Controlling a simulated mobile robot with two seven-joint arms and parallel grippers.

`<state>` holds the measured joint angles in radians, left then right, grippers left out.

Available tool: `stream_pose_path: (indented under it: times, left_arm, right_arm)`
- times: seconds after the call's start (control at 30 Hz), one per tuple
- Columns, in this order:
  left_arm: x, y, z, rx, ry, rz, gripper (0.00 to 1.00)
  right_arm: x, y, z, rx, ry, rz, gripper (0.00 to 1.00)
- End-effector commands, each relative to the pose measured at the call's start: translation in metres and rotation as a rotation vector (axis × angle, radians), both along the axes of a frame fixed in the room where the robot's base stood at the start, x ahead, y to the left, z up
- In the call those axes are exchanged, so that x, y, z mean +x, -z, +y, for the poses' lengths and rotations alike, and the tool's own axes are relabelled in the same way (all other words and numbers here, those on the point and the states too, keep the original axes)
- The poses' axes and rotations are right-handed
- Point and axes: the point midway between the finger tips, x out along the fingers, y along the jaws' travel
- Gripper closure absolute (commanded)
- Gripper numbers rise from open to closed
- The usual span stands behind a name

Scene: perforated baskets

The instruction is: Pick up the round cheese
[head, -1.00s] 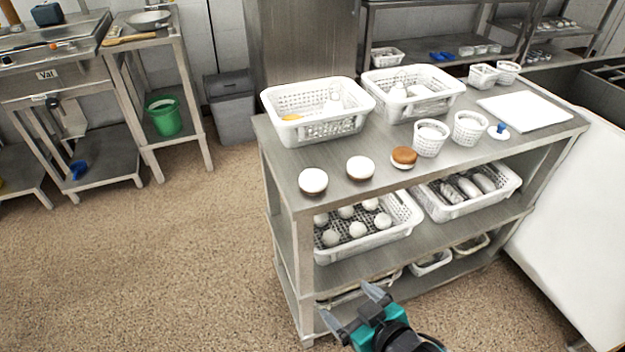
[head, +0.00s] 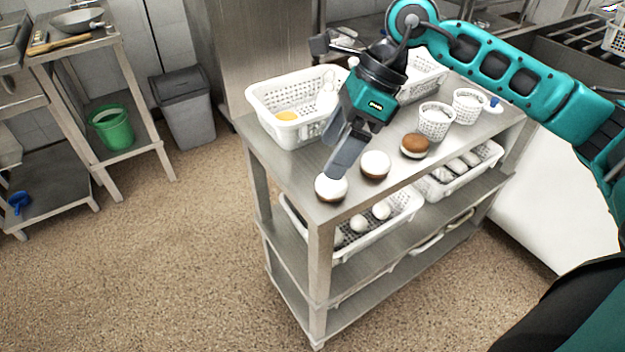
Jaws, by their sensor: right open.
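Three round pieces sit in a row along the front of the steel table top (head: 285,165). The nearest round piece (head: 331,189) is white on top with a brown side. The middle round piece (head: 375,165) looks the same. I cannot tell for sure which is the cheese. My right gripper (head: 338,164) is open and points down over the nearest piece, its fingertips just above or beside it; contact is unclear. My left gripper is not in view.
A white perforated basket (head: 258,104) stands behind the gripper, and another basket (head: 432,78) is partly hidden by my right arm. Two small perforated cups (head: 436,124) stand to the right. A lower shelf basket (head: 382,231) holds white round items.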

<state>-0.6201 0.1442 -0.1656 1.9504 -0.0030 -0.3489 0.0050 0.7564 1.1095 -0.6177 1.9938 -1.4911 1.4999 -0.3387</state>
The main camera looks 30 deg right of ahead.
Motion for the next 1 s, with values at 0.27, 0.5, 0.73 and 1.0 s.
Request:
stream_pose_path:
  times: [0.27,0.5,0.73,1.0]
  left_arm:
    - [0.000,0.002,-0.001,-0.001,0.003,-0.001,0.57]
    - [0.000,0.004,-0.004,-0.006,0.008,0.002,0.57]
    - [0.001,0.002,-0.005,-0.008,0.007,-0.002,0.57]
    - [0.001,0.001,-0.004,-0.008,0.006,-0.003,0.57]
  right_arm:
    - [0.005,-0.006,-0.055,-0.247,0.020,-0.047,0.09]
    - [0.010,0.037,-0.044,-0.245,0.020,-0.044,0.09]
    - [0.014,0.059,-0.038,-0.242,0.020,-0.047,0.09]
    - [0.016,0.092,-0.026,-0.240,0.019,-0.045,0.09]
